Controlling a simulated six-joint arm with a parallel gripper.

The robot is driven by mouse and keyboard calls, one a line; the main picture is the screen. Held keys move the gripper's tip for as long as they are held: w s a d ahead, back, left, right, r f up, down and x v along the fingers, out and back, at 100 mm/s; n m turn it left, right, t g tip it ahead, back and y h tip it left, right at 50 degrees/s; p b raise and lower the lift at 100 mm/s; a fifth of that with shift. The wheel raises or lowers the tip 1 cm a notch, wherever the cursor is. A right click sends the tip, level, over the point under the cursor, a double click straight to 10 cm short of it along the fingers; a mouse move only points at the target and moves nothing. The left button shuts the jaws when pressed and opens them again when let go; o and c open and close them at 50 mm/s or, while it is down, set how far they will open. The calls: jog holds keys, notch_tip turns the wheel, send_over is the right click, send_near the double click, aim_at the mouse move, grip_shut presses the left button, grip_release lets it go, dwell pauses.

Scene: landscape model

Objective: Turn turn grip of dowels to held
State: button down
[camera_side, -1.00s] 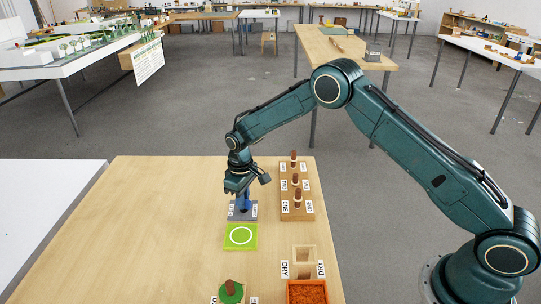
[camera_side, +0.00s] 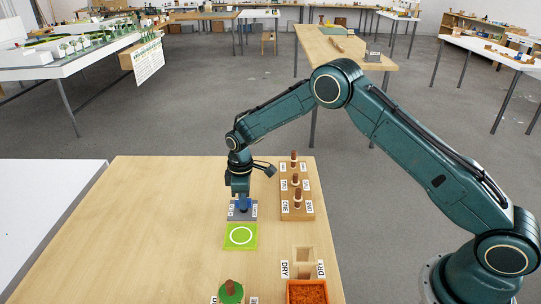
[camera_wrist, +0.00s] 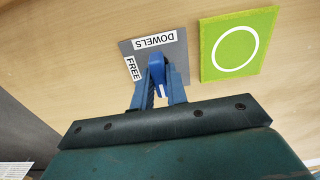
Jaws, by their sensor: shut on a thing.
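The turn grip (camera_wrist: 156,62) is a blue handle on a grey plate (camera_wrist: 179,57) lying on the table. In the wrist view the plate carries the labels DOWELS and FREE. My gripper (camera_wrist: 160,85) is shut on the blue turn grip from above. A white mark shows between the fingers, beside the grip. In the side view my gripper (camera_side: 240,199) stands upright over the grey plate (camera_side: 241,216) and hides most of the grip. Any HELD label is not readable here.
A wooden block (camera_side: 297,207) with several upright brown dowels stands just right of my gripper. A green square with a white ring (camera_side: 241,236) lies in front of the plate. An orange-brown tray (camera_side: 307,292) and a green piece (camera_side: 230,291) are nearer. The table's left is clear.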

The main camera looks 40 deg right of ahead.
jog(key=c, duration=1.4)
grip_release()
jog(key=shift+r, duration=0.15)
notch_tip(320, 180, up, 14)
jog(key=shift+f, duration=0.2)
jog(key=shift+r, duration=0.1)
